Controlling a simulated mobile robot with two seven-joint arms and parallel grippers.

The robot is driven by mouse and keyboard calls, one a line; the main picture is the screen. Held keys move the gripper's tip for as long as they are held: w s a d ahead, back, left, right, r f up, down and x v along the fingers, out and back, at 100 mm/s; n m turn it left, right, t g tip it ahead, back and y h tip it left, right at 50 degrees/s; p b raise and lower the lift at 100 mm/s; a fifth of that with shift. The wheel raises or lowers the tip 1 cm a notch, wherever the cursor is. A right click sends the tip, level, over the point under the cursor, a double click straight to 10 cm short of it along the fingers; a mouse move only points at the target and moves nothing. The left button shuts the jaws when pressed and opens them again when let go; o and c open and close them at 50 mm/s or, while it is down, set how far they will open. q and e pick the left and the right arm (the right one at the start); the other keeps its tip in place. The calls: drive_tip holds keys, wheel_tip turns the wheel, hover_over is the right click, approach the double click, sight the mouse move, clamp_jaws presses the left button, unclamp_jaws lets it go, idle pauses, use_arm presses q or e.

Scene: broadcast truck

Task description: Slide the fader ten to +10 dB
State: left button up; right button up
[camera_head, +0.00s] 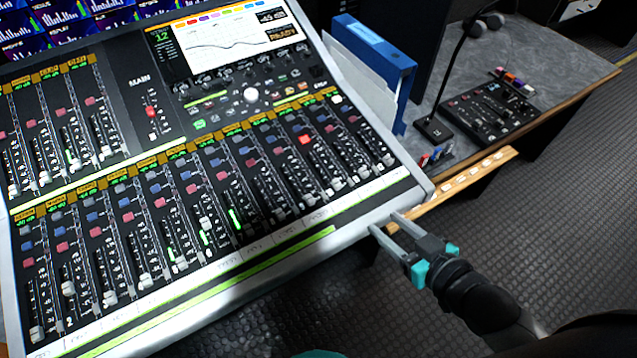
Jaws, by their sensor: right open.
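The mixing console (425,180) fills the left and middle of the head view. Its lower bank holds a long row of vertical faders with small light caps, under red and blue buttons. Most caps sit low in their slots, and a few near the middle sit higher. The channel numbers are too small to read, so I cannot tell for sure which one is fader ten. My right gripper (384,222) is open and empty at the console's front right corner, its fingers pointing toward the front edge, apart from the fader caps.
A blue binder (375,55) stands behind the console's right side. A grey side desk (560,60) carries a gooseneck microphone (432,128) and a small black control panel (490,110). A wooden ledge (470,180) juts out right of the console. Dark floor (530,250) is clear.

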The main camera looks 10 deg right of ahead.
drive_tip(key=a+r, duration=0.1)
drive_tip(key=r, duration=0.1)
use_arm(q)
drive_tip(key=f+b, duration=0.2)
drive_tip(key=s+f+b, duration=0.1)
drive_tip(key=f+b, duration=0.1)
drive_tip(key=shift+s+f, duration=0.15)
drive_tip(key=shift+f, duration=0.2)
use_arm(e)
approach(337, 183)
drive_tip(key=shift+y, duration=0.3)
drive_tip(key=x, duration=0.8)
drive_tip(key=shift+w+d+f, duration=0.15)
drive_tip(key=shift+w+f, duration=0.1)
drive_tip(key=shift+w, duration=0.05)
clamp_jaws()
use_arm(q)
drive_tip(key=shift+a, duration=0.1)
